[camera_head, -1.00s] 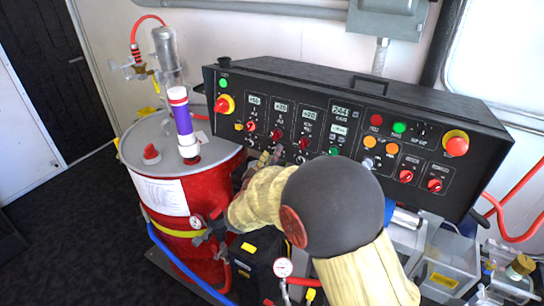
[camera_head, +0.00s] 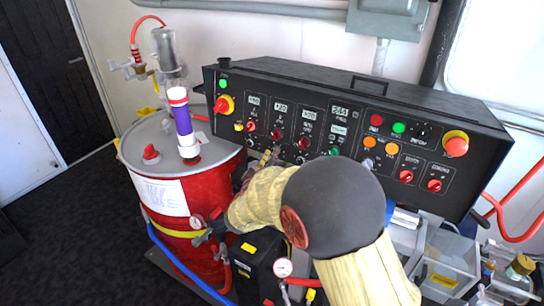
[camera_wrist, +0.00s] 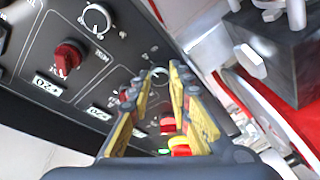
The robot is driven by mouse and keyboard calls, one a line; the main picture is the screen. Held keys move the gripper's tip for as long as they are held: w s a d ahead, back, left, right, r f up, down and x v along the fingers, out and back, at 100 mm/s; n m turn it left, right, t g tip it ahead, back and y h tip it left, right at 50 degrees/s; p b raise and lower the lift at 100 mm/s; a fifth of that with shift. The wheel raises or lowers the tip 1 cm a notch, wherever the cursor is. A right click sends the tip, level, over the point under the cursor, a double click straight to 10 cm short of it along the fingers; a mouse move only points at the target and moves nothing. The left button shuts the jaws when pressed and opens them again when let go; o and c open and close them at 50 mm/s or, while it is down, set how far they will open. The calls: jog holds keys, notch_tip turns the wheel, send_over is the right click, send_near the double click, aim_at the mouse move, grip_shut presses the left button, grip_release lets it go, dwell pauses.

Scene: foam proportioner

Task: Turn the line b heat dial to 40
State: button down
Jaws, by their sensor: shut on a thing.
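The line b heat dial (camera_wrist: 158,72) is mostly hidden between my fingertips in the wrist view; only part of its white ring shows. My gripper (camera_wrist: 166,76) is shut on it, with one yellow-padded finger on each side. In the head view my gripper (camera_head: 271,155) is at the lower part of the second column of the black control panel (camera_head: 470,115), below a red knob (camera_head: 276,134). The line b display (camera_head: 281,108) above seems to read about 20. The dial's pointer and setting are hidden.
A neighbouring round dial (camera_wrist: 96,18) and red knob (camera_wrist: 68,58) sit close by on the panel. A red drum (camera_head: 185,222) stands left of my arm. A dark box with a gauge (camera_head: 283,267) and hoses are below the panel.

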jog(key=shift+n, duration=0.4)
jog(key=shift+w+a+r+n+g+p, duration=0.15)
jog(key=shift+n+g+p, duration=0.85)
jog(key=shift+n+p, duration=2.3)
jog(key=shift+s+d+r+n+g+p, duration=0.15)
jog(key=shift+n+g+p, duration=0.85)
jog(key=shift+n+p, duration=2.3)
jog(key=shift+w+a+r+n+g+p, duration=0.15)
jog(key=shift+n+g+p, duration=0.85)
jog(key=shift+n+p, duration=2.25)
jog(key=shift+n+b, duration=0.6)
jog(key=shift+n, duration=0.15)
jog(key=c, duration=1.7)
grip_release()
jog(key=shift+o, duration=0.3)
